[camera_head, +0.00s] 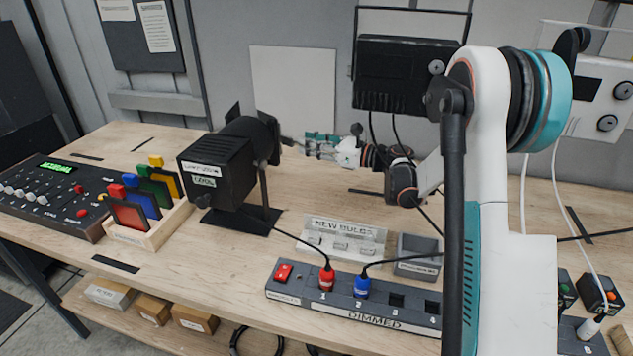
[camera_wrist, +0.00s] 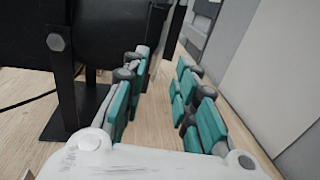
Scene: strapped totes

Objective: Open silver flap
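A black stage lamp (camera_head: 217,170) stands on the bench, with dark flaps (camera_head: 268,135) at its far front end. No flap looks clearly silver in either view. The lamp's black body (camera_wrist: 100,30) fills the upper left of the wrist view, and a dark upright panel edge (camera_wrist: 160,35) shows beyond the fingertips. My gripper (camera_head: 312,144) is at the front side of the lamp, to the right of the flaps. In the wrist view its teal fingers (camera_wrist: 161,78) are apart, with bare bench showing between them. Whether a fingertip touches a flap cannot be told.
A power strip (camera_head: 345,302) with red and blue plugs, a clear "new bulbs" tray (camera_head: 342,241) and a grey box (camera_head: 417,255) sit in front. A rack of coloured gels (camera_head: 150,232) and a control desk (camera_head: 50,198) are left. A black floodlight (camera_head: 400,75) is behind my arm.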

